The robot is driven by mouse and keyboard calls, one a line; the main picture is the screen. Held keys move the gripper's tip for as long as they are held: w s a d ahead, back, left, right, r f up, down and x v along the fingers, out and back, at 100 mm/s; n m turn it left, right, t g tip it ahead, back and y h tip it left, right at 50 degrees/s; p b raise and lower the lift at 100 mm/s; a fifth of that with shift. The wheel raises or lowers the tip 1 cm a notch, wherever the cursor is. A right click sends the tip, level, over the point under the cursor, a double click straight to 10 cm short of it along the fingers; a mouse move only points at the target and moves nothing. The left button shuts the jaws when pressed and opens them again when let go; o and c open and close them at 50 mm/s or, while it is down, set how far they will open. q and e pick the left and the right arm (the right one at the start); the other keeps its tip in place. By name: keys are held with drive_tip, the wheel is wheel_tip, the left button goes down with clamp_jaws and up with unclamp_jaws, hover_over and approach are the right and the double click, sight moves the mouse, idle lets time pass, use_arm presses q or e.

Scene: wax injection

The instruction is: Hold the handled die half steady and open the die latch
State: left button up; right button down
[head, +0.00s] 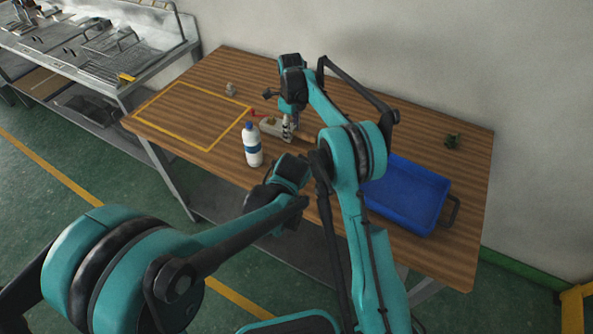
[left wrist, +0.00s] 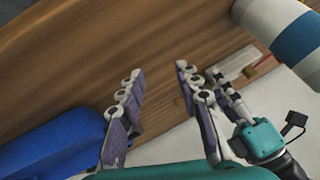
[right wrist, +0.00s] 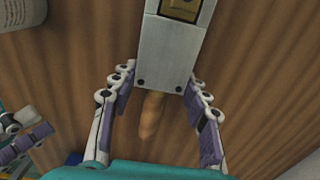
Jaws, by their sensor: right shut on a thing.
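The die (head: 270,127) is a light grey metal block lying on the wooden table. In the right wrist view it shows a brass-coloured part (right wrist: 182,8) on top and a wooden handle (right wrist: 151,117) at the near end. My right gripper (right wrist: 158,78) is shut on the handle end of the die, one finger on each side. My left gripper (left wrist: 158,72) is open and empty above the table, apart from the die (left wrist: 238,62). In the head view the left arm hides most of it. I cannot tell whether the latch is closed.
A white bottle with a blue band (head: 252,145) stands close to the die. A red thing (head: 262,114) lies behind it. A blue tray (head: 410,193) sits at the right. A yellow-taped rectangle (head: 180,142) and small objects (head: 231,89) lie left and behind.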

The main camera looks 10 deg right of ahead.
use_arm(q)
drive_tip(key=shift+c, duration=0.3)
